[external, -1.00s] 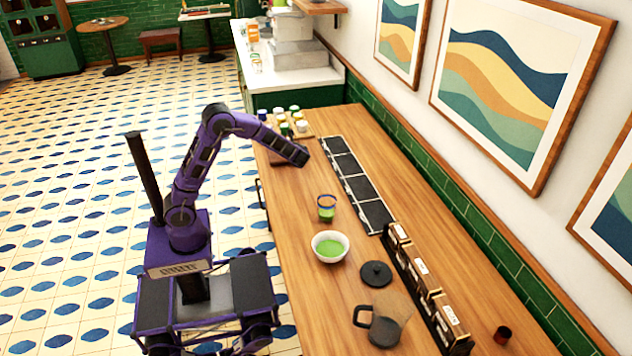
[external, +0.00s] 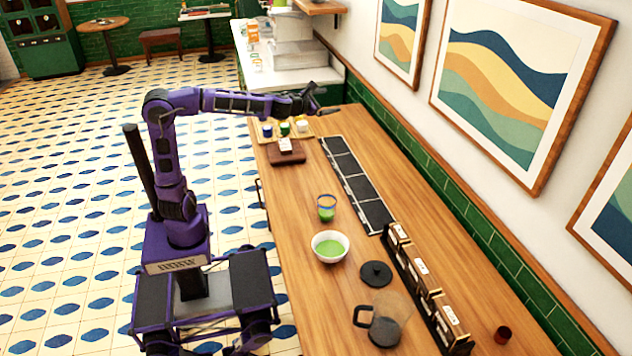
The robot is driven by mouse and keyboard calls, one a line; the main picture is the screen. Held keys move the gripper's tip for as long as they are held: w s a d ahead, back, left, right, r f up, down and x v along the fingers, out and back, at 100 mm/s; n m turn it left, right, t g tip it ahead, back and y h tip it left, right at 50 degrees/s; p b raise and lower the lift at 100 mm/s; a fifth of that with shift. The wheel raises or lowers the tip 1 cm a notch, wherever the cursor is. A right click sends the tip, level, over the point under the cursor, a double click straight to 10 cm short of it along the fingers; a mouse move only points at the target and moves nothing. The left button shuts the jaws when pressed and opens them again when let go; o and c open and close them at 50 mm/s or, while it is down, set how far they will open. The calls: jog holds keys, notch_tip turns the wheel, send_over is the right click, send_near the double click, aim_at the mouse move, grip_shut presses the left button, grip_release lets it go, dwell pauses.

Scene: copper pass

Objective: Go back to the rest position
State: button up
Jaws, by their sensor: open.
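My gripper (external: 322,109) is raised above the far end of the wooden counter (external: 290,210), at the end of my purple arm, which reaches out to the right. It holds nothing that I can see, and its fingers are small in this view. Below and left of it, a small white item (external: 285,145) sits on a dark brown block (external: 286,153) on the counter. The gripper is apart from both.
Small jars (external: 284,128) stand on a tray at the counter's far end. A glass with green liquid (external: 326,208), a white bowl (external: 330,246), a black lid (external: 376,274) and a dark-handled jug (external: 384,330) stand nearer. A dark panelled strip (external: 357,184) and a box rack (external: 428,286) lie right.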

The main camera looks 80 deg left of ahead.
jog(key=w+d+r+m+t+h+p, duration=0.1)
jog(key=d+r+m+t+h, duration=0.1)
jog(key=d+m, duration=0.55)
jog(key=w+d+r+m+t+h, duration=0.1)
jog(key=d+r+m+h, duration=0.2)
jog(key=d, duration=0.8)
jog(key=s+d+f+m+h, duration=0.35)
jog(key=d+m, duration=0.25)
jog(key=m, duration=0.4)
jog(key=s+a+f+m+g, duration=0.3)
jog(key=s+a+f+m, duration=0.1)
jog(key=s, duration=0.6)
jog(key=s+a+f+m+g+p, duration=0.1)
jog(key=s+a+f+m+g, duration=0.2)
jog(key=s+f+m, duration=0.3)
jog(key=s+a+f+m+g, duration=0.4)
jog(key=s+f, duration=0.4)
jog(key=s, duration=0.7)
jog(key=shift+s+a+m, duration=0.15)
jog(key=shift+a+m, duration=0.6)
jog(key=shift+a, duration=0.15)
jog(key=shift+y, duration=0.25)
